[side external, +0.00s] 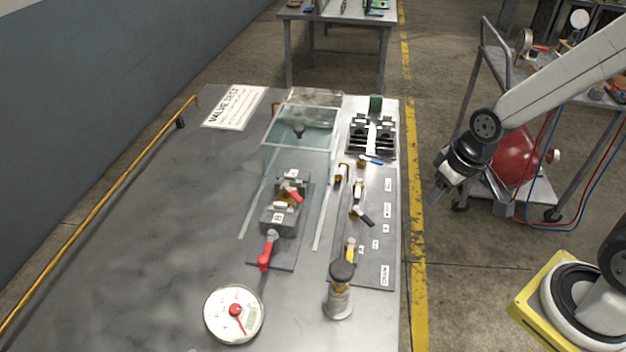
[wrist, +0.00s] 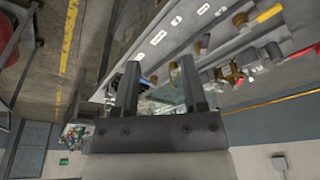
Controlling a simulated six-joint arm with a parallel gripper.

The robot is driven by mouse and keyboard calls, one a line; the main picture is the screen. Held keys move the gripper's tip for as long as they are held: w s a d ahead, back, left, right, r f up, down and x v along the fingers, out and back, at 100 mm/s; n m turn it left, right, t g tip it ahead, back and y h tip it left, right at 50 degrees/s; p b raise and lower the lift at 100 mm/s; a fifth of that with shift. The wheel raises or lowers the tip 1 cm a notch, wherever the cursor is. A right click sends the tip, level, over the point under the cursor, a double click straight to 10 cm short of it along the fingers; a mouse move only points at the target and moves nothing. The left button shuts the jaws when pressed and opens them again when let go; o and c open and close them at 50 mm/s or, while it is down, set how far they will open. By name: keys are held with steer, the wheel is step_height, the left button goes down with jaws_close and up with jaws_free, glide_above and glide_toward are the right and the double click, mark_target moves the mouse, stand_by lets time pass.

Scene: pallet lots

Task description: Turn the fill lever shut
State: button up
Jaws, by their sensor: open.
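A grey valve panel (side external: 378,270) with small white labels lies along the table's right side. It carries a blue lever (side external: 371,161), a black lever (side external: 364,217) and a yellow lever (side external: 350,251). The labels are too small to read, so I cannot tell which is the fill lever. Two red levers, an upper one (side external: 292,194) and a lower one (side external: 265,256), sit on the block to its left. My gripper (side external: 438,194) is open and empty, in the air right of the table edge, apart from every lever. In the wrist view its fingers (wrist: 159,72) stand apart; the yellow lever (wrist: 269,13) shows upper right.
A clear water tank (side external: 299,143) stands behind the valves, and a black rack (side external: 371,136) is beside it. A round gauge (side external: 233,313) and a dark-capped metal cylinder (side external: 340,292) stand at the front. A cart with a red tank (side external: 515,157) is at the right.

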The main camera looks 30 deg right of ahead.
steer(key=shift+w, duration=0.1)
steer(key=n+g, duration=0.3)
steer(key=n, duration=0.3)
glide_above(377, 161)
steer(key=shift+f, duration=1.45)
steer(key=shift+f, duration=0.15)
steer(key=shift+f, duration=3.75)
jaws_close()
